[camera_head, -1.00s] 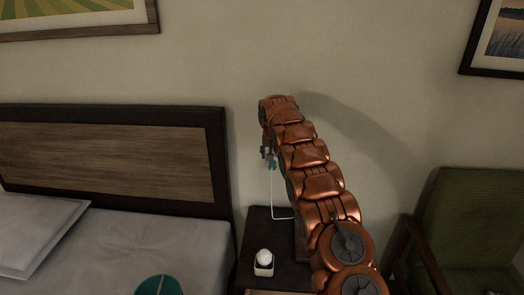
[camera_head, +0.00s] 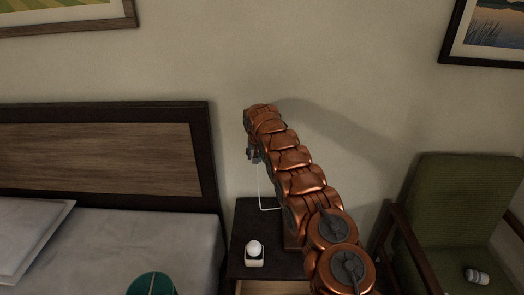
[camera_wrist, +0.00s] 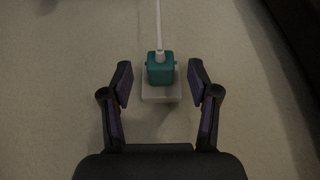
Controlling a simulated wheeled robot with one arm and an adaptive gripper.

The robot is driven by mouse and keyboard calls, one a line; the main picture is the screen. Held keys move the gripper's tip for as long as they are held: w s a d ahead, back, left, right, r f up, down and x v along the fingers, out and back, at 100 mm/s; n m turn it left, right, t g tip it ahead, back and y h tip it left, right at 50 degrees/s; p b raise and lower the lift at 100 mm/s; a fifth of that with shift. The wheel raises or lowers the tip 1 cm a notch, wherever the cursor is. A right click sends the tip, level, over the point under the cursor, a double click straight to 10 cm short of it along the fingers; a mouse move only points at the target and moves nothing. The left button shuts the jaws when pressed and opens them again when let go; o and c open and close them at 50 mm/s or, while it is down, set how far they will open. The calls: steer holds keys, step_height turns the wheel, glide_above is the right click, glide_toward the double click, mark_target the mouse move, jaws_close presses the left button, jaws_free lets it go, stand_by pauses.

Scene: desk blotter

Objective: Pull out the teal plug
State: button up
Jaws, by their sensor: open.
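The teal plug (camera_wrist: 160,70) sits in a pale socket plate (camera_wrist: 160,96) on the wall in the wrist view. A white cable (camera_wrist: 158,25) runs from its end toward the top of the picture. My gripper (camera_wrist: 160,66) is open, with one dark finger on each side of the plug. A gap shows between the plug and each finger. In the head view, my gripper (camera_head: 254,155) is by the wall above the nightstand, and my arm and gripper mostly hide the plug there.
The cable hangs to a dark nightstand (camera_head: 242,222) bearing a small white object (camera_head: 254,254). A bed with a dark headboard (camera_head: 213,150) stands left. A green armchair (camera_head: 465,200) with a pale can (camera_head: 476,276) stands right. A teal round thing (camera_head: 152,285) shows at bottom left.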

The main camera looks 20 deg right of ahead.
steer(key=shift+w+d+f, duration=0.15)
steer(key=shift+w+f, duration=0.05)
steer(key=shift+f, duration=0.35)
jaws_close()
